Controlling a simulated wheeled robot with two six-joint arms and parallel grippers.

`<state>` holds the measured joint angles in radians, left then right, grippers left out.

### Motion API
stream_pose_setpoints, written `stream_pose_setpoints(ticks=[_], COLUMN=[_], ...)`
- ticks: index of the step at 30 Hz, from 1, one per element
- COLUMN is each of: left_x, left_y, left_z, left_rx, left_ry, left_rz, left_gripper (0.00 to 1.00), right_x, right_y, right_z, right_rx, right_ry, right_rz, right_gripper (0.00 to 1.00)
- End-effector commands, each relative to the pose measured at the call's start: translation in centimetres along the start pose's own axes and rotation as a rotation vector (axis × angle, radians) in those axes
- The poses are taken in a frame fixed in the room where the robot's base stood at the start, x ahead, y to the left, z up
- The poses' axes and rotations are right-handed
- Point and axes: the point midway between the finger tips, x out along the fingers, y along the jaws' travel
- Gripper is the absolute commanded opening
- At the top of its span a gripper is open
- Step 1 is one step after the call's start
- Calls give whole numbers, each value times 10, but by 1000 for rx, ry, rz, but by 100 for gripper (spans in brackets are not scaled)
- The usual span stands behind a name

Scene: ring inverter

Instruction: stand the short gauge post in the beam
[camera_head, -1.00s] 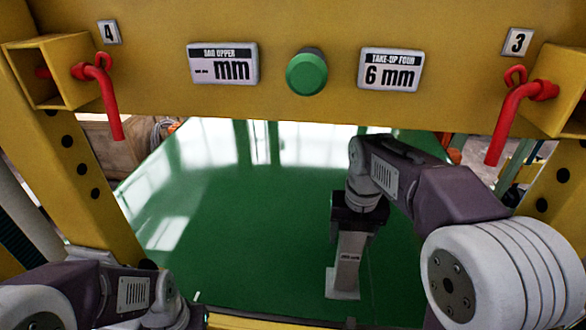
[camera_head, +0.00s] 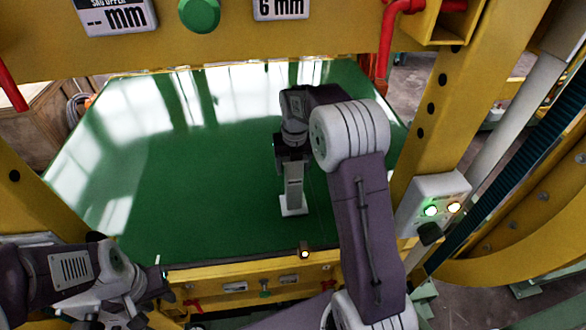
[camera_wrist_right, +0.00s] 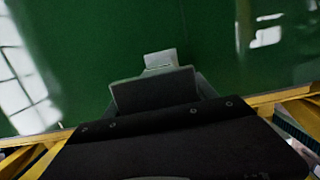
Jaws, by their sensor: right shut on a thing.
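The gauge post (camera_head: 294,190) is a light grey upright bar with a flat foot, over the glossy green surface (camera_head: 200,215) in the head view. My right gripper (camera_head: 293,163) is shut on its upper part. The post looks upright; I cannot tell whether its foot touches the green. In the right wrist view the foot (camera_wrist_right: 160,59) shows beyond the dark gripper (camera_wrist_right: 155,90), which hides most of the post. My left gripper (camera_head: 150,290) is at lower left, away from the post; its fingers are unclear. No light beam is clearly visible.
A small lit lamp (camera_head: 304,253) sits on the near yellow rail (camera_head: 240,272). A control box (camera_head: 437,205) with green and amber lights is on the right upright. A yellow crossbeam (camera_head: 330,45) with red hooks (camera_head: 393,35) spans above. The green surface left of the post is clear.

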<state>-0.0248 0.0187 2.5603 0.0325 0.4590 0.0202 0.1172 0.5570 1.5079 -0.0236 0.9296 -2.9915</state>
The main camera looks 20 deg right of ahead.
Motion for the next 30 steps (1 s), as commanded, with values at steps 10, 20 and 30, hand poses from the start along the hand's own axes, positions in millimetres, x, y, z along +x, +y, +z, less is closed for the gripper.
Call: stream_pose_setpoints(ticks=[10, 20, 30], left_x=[0, 1, -1], left_y=[0, 0, 0], left_z=[0, 0, 0], left_rx=[0, 0, 0], left_ry=[0, 0, 0], left_rz=[0, 0, 0], left_gripper=[36, 36, 36], right_x=[13, 17, -3], right_y=[0, 0, 0], right_z=[-2, -2, -1], right_rx=[0, 1, 0], right_ry=[-3, -2, -5], right_rz=[0, 0, 1], right_gripper=[0, 87, 87])
